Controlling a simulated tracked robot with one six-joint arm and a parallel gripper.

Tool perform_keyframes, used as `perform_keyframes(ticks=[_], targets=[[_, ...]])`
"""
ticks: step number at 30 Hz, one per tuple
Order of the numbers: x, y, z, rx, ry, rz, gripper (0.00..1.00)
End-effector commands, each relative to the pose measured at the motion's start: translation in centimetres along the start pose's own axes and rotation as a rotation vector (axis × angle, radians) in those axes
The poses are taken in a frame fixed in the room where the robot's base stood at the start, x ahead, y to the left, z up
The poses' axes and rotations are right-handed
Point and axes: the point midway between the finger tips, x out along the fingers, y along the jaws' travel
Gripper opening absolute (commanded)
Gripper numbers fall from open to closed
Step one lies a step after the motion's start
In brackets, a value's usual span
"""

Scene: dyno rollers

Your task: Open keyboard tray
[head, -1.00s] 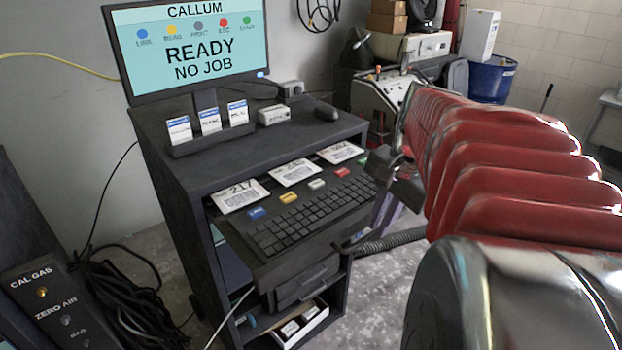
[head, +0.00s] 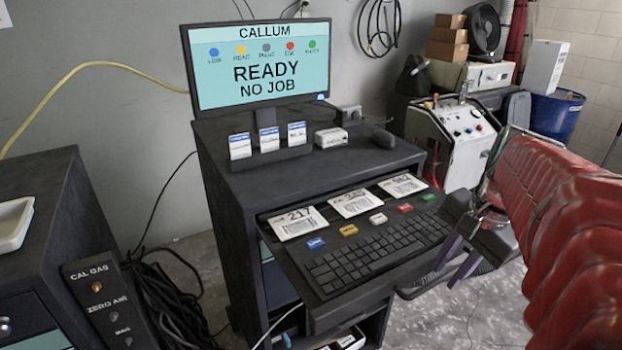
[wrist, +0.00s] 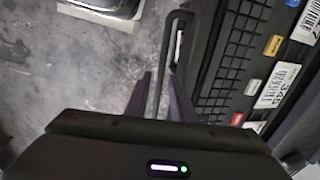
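The keyboard tray (head: 318,300) stands pulled out from the dark cabinet, with the keyboard (head: 375,252), coloured keys and three number cards on it. A dark bar handle (head: 412,292) runs along its front edge; it also shows in the wrist view (wrist: 162,62). My gripper (head: 453,266) is at the right part of the tray front. In the wrist view, my gripper's fingers (wrist: 159,84) are apart, with the handle bar passing between them. A gap shows on the left finger's side; whether the right finger touches the bar I cannot tell.
The monitor (head: 258,68) and card holder (head: 272,157) stand on the cabinet top. A gas panel (head: 105,305) with cables is at the left. A white machine (head: 458,140) and a blue drum (head: 556,118) stand behind at the right. Grey floor shows in front of the tray.

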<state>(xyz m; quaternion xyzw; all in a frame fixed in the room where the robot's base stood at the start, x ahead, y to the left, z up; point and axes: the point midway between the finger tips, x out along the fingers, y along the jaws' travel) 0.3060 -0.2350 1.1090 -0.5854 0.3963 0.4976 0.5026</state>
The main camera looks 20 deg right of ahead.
Motion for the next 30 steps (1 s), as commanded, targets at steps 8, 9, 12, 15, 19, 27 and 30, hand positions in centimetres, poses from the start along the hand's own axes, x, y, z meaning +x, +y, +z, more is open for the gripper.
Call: perform_keyframes(ticks=[8, 9, 12, 15, 19, 27, 30], targets=[[0.0, -0.1, 0.0, -0.001, 0.000, -0.001, 0.28], [-0.1, -0.1, 0.0, -0.001, 0.000, -0.001, 0.28], [-0.4, -0.1, 0.0, -0.002, 0.001, -0.001, 0.28], [-1.1, -0.1, 0.0, -0.002, 0.002, -0.002, 0.28], [-2.8, -0.1, 0.0, -0.002, 0.003, -0.003, 0.28], [-7.4, -0.1, 0.0, -0.002, 0.003, -0.002, 0.28], [-9.1, -0.1, 0.0, -0.003, 0.003, -0.002, 0.28]])
